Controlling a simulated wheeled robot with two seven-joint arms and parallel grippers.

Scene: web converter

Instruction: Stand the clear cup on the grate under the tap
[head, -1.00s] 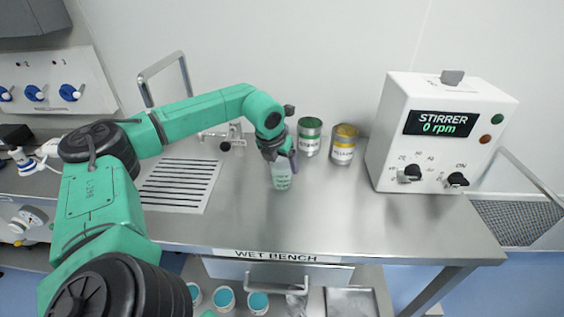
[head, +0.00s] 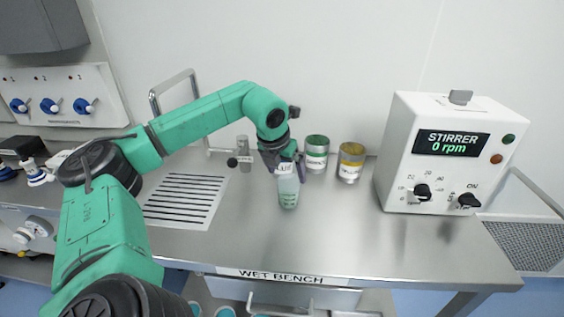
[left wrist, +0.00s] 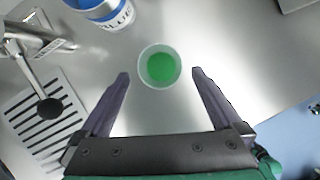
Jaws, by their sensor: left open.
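The clear cup (head: 288,192), with green at its bottom and markings on its side, stands upright on the steel bench, right of the grate. My left gripper (left wrist: 160,74) is open, its two dark fingers pointing at the cup. In the left wrist view the cup (left wrist: 159,65) lies between the fingertips, with a gap on each side. In the head view the gripper hides part of the cup's top. The slotted grate (head: 186,197) lies to the left and is empty. The tap (head: 243,158) rises at its back right; it also shows in the left wrist view (left wrist: 48,106). My right gripper is out of view.
A green-labelled can (head: 316,154) and a yellow-labelled can (head: 351,162) stand behind the cup to the right. A blue-labelled can (left wrist: 108,12) shows in the left wrist view. The stirrer box (head: 445,155) stands at the right. Bench front and middle are clear.

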